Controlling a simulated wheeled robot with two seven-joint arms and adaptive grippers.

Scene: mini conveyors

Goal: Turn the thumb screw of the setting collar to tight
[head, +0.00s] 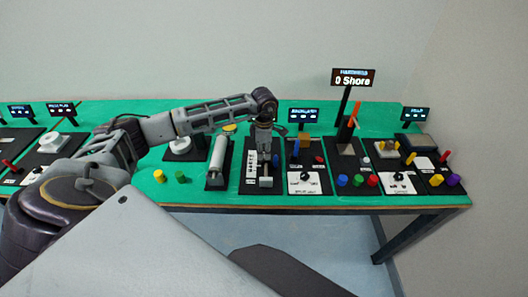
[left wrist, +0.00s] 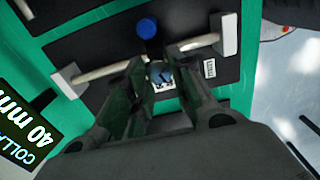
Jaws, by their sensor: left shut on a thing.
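In the left wrist view, a pale shaft (left wrist: 195,43) runs between two white end blocks (left wrist: 228,34) on a black base. At its middle is a small round metallic piece (left wrist: 160,74), which looks like the thumb screw of the setting collar. My left gripper (left wrist: 163,90) points down at it, with its fingers closed on its two sides. The collar below is mostly hidden by the fingers. In the head view, my left gripper (head: 264,150) is over the same station, behind the near white end block (head: 265,182). My right gripper does not show.
A blue knob (left wrist: 148,28) stands beside the shaft. A "40 mm" collar sign (left wrist: 30,135) is at the lower left of the wrist view. Other stations crowd the green table (head: 130,118), with a white cylinder (head: 218,152) to the left and a dial panel (head: 304,183) to the right.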

